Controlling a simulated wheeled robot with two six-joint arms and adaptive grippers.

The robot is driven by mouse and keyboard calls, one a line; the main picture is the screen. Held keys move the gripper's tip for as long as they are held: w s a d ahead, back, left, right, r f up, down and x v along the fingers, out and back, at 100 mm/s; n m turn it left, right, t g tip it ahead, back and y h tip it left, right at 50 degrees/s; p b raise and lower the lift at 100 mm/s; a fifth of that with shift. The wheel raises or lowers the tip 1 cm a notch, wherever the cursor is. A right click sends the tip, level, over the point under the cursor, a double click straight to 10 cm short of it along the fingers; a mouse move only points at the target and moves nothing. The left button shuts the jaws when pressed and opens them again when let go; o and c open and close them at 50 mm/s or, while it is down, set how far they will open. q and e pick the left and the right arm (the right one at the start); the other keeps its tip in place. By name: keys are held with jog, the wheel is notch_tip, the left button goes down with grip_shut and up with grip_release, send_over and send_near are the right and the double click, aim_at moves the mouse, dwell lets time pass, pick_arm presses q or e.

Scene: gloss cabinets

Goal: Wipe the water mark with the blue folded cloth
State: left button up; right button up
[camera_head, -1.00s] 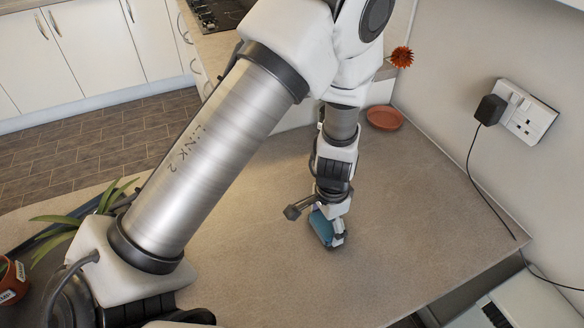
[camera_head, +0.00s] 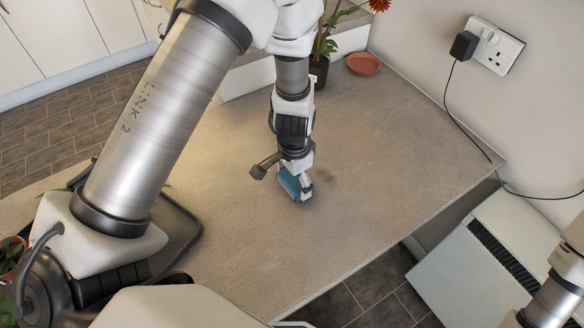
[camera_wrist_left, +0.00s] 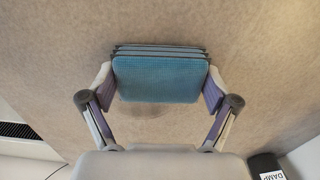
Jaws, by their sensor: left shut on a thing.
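The blue folded cloth (camera_head: 289,183) is in my left gripper (camera_head: 297,188), low over the beige worktop (camera_head: 240,225). In the left wrist view the cloth (camera_wrist_left: 160,79) shows as a stack of folded layers, with a finger of the left gripper (camera_wrist_left: 160,85) against each side. I cannot tell whether the cloth touches the worktop. A faint darker water mark (camera_head: 323,173) lies just right of the cloth in the head view. In the wrist view the mark (camera_wrist_left: 152,111) shows beside the cloth's lower edge, partly hidden by it. My right gripper is out of view.
A terracotta saucer (camera_head: 363,64) and a potted plant (camera_head: 318,72) stand at the far end. A wall socket (camera_head: 494,45) with a plug and black cable is on the right. A white vented unit (camera_head: 470,270) stands beyond the worktop's edge. The worktop's middle is clear.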

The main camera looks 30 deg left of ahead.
pick_arm(q)
notch_tip(320, 180, up, 2)
jog(key=shift+a+r+p, duration=0.1)
jog(key=shift+r+p, duration=0.15)
jog(key=shift+p, duration=0.15)
jog(key=shift+w+d+r+p, duration=0.1)
jog(key=shift+r+p, duration=0.4)
jog(key=shift+p, duration=0.05)
jog(key=shift+w+d+r+p, duration=0.1)
jog(key=shift+r+p, duration=0.4)
notch_tip(320, 180, up, 2)
jog(key=shift+s+a+r+p, duration=0.1)
jog(key=shift+r+p, duration=0.1)
jog(key=shift+p, duration=0.9)
jog(key=shift+r+p, duration=0.6)
jog(key=shift+r, duration=0.05)
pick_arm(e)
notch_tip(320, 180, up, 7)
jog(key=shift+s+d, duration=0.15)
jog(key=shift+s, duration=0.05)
